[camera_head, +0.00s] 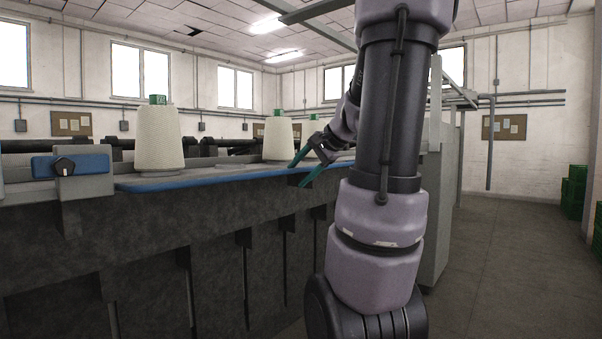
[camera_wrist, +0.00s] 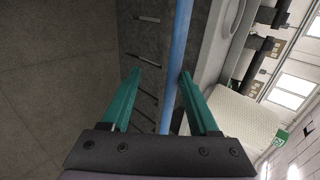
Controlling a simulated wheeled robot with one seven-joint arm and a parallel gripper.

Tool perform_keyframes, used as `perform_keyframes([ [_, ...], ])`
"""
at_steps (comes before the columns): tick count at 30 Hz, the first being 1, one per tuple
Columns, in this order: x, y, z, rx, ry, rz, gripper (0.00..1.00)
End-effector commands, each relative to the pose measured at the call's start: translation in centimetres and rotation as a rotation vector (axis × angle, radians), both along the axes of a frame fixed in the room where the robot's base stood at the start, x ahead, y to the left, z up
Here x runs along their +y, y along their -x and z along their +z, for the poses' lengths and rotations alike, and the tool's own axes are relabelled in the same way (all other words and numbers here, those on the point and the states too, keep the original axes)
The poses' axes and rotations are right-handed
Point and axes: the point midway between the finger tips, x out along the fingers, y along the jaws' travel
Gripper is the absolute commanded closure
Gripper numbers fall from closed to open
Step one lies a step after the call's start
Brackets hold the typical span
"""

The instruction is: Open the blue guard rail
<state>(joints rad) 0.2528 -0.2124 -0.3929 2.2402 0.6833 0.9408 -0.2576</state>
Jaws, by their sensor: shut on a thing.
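The blue guard rail (camera_head: 200,180) runs along the front top edge of the grey winding machine, below the yarn cones. In the head view my gripper (camera_head: 297,175) is at the far part of the rail, its two green fingers above and below the edge. In the wrist view the rail (camera_wrist: 180,50) passes between the green fingers of my gripper (camera_wrist: 160,74), close against the right finger. The exact contact is partly hidden by the fingers.
White yarn cones (camera_head: 160,140) with green tops stand on the machine behind the rail. Clear floor (camera_head: 510,250) lies right of the machine, with green crates (camera_head: 574,190) at the far right.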

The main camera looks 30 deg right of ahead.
Motion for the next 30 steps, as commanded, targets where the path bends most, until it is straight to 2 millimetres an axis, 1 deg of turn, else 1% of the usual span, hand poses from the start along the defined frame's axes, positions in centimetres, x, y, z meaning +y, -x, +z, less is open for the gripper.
perform_keyframes([
  [5,0.0,0.1,0.0,0.002,-0.001,0.002,0.51],
  [8,-0.2,0.6,0.5,0.0,0.0,0.0,0.51],
  [11,-0.7,1.7,1.6,-0.003,0.001,-0.001,0.51],
  [15,-1.4,3.8,3.5,-0.003,0.001,-0.002,0.51],
  [21,-2.4,6.4,5.8,-0.003,0.001,-0.001,0.51],
  [25,-2.7,7.3,6.7,-0.001,0.001,-0.002,0.51],
  [30,-2.8,7.7,7.0,0.0,-0.001,-0.001,0.51],
])
